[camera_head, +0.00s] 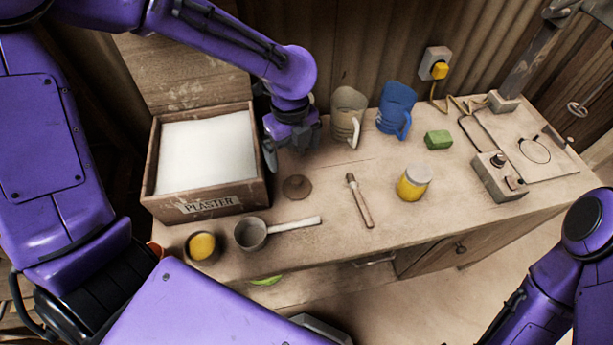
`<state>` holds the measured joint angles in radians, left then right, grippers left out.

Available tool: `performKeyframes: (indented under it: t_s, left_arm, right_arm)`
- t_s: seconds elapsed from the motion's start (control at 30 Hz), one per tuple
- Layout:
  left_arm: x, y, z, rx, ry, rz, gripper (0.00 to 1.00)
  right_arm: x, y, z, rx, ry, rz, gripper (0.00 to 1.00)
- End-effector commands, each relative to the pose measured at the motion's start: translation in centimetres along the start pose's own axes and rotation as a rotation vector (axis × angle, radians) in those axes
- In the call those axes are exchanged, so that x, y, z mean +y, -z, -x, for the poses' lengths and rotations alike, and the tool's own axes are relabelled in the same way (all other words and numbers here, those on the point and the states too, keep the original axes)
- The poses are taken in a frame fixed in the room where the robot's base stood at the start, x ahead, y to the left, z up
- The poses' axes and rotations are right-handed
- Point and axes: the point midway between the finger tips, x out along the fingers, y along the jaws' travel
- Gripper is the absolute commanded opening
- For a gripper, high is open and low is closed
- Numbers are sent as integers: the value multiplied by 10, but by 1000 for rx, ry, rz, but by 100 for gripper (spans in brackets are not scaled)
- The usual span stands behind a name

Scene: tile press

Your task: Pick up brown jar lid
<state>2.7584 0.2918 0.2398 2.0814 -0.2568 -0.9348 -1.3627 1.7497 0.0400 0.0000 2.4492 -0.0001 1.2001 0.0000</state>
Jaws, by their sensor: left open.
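The brown jar lid (296,187) is a small round disc with a raised knob-like middle. It lies on the wooden bench top, just right of the plaster box. My left gripper (288,156) hangs above and behind the lid, apart from it, near the box's right wall. Its jaws are open with nothing between them. My right arm shows at the lower right, but its gripper is out of view.
The plaster box (210,205) stands left of the lid. A saucepan (251,234), a yellow-filled bowl (202,247), a brush (359,200) and a yellow jar (412,184) are nearby. A beige mug (347,115), a blue mug (396,104) and a green block (438,140) stand behind.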

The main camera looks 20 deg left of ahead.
Motion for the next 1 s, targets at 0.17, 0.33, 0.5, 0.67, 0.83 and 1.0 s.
performKeyframes:
  t_s: [0.17, 0.33, 0.5, 0.67, 0.83, 1.0]
  left_arm:
    - [0, 0, -20, -1, 0, -3, 100]
    - [1, 0, -40, -1, -6, -3, 100]
    - [0, 0, -67, -1, -3, -3, 100]
    - [2, 3, -87, 0, -5, -4, 100]
    - [2, 5, -118, -1, -4, -3, 100]
    - [1, 5, -125, -1, 0, -3, 100]
  right_arm:
    - [-1, -8, -19, -1, -1, 0, 100]
    - [-1, -8, -19, -1, 0, 0, 100]
    - [-2, -8, -18, -1, 0, 0, 100]
    - [-1, -6, -14, -1, 0, 0, 100]
    - [-1, -5, -12, 0, 0, 0, 100]
    - [-1, -5, -12, 0, 0, 0, 100]
